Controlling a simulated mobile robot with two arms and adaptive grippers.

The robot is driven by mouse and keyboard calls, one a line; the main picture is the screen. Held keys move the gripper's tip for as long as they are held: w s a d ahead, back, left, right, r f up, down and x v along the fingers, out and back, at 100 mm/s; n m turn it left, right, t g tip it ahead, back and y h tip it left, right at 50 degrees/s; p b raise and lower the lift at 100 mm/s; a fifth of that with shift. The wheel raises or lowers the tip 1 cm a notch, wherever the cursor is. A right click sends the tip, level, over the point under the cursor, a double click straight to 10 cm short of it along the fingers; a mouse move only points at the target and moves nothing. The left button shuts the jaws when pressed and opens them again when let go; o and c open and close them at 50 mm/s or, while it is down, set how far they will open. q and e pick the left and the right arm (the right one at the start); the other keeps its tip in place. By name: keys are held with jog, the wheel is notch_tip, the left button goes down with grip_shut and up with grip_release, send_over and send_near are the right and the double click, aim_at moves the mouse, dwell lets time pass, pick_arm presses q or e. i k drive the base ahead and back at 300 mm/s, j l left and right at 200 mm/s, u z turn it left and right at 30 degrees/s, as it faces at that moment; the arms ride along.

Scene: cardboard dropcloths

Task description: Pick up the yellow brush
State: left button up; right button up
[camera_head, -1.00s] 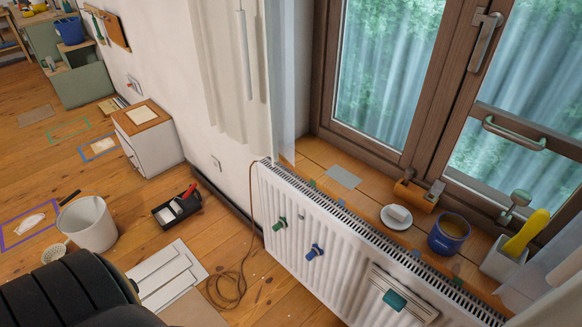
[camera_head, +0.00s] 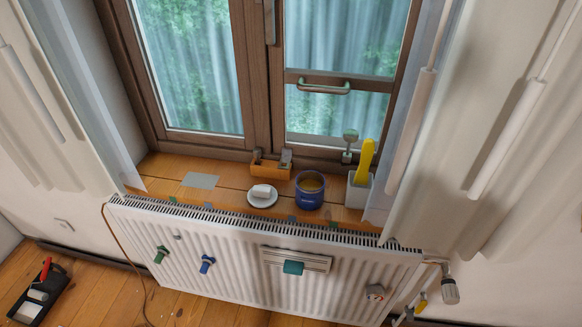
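A yellow brush (camera_head: 365,160) stands upright, tilted slightly, in a white square holder (camera_head: 358,193) at the right end of the wooden windowsill (camera_head: 232,201). Its lower part is hidden inside the holder. The holder is close to the right curtain. Neither of my grippers shows in the head view.
Curtains (camera_head: 440,160) hang at both sides. A black tray (camera_head: 40,294) lies on the floor at left.

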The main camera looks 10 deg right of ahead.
aim_at(361, 177)
jog(key=j+z, duration=0.15)
jog(key=j, duration=1.25)
